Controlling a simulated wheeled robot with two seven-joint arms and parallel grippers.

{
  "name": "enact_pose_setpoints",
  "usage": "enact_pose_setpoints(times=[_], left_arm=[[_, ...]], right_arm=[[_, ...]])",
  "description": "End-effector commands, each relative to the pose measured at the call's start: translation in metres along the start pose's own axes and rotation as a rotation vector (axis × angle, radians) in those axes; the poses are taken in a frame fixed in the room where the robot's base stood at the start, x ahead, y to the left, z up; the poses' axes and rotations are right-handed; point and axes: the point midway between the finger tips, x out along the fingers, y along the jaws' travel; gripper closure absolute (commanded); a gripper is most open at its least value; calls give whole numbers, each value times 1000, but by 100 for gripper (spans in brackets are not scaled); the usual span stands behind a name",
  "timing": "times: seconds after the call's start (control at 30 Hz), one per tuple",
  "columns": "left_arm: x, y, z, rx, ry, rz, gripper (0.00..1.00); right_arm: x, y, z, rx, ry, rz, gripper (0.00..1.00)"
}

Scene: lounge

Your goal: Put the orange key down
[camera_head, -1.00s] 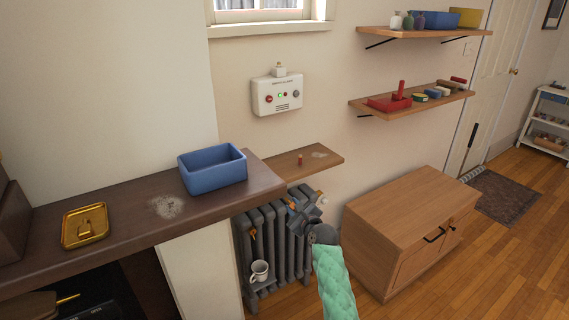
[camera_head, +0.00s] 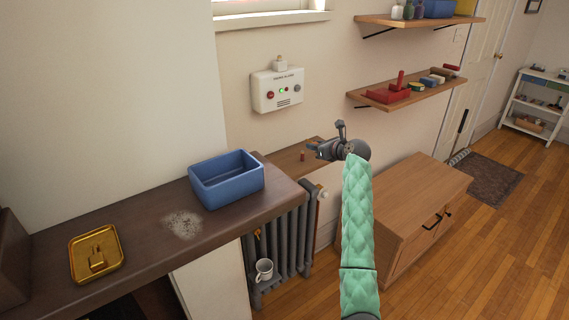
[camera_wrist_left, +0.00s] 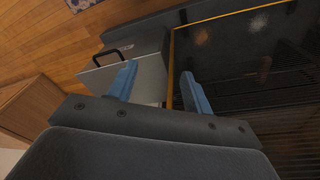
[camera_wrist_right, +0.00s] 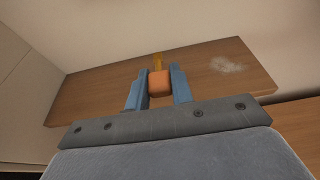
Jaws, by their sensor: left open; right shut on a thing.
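The orange key (camera_wrist_right: 159,84) is between the fingers of my right gripper (camera_wrist_right: 156,88) in the right wrist view. Its blocky orange end is gripped, and a thin yellow part shows beyond it. In the head view my right gripper (camera_head: 320,152) is at the small wooden wall shelf (camera_head: 284,160); the held key cannot be made out there. I cannot tell whether the key touches the shelf. My left gripper (camera_wrist_left: 158,82) is open and empty in the left wrist view, and outside the head view.
A blue bin (camera_head: 227,190) and a gold tray (camera_head: 80,273) sit on the dark mantel (camera_head: 150,246). A wooden cabinet (camera_head: 420,190) is at right.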

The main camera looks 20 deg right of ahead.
Motion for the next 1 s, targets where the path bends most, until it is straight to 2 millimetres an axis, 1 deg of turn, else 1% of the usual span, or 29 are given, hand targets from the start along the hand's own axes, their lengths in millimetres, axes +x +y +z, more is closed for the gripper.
enact_pose_setpoints(times=[0.03,0.4,0.5,0.6,0.77,0.93,1.0], left_arm=[[7,-1,2,0,-5,-1,50],[76,-11,25,0,-12,-13,50],[92,-14,32,0,-13,-15,50],[102,-16,38,0,-13,-17,50],[110,-17,42,-1,-13,-19,50],[128,-22,52,0,-15,-24,50],[134,-23,52,2,-9,-26,50]], right_arm=[[8,6,-2,1,3,3,100],[74,43,-23,0,3,3,100],[89,51,-28,-1,2,2,100],[99,56,-32,-2,1,1,100],[105,59,-37,-2,1,0,100],[110,59,-56,-2,4,0,100],[113,59,-64,-2,2,0,100]])
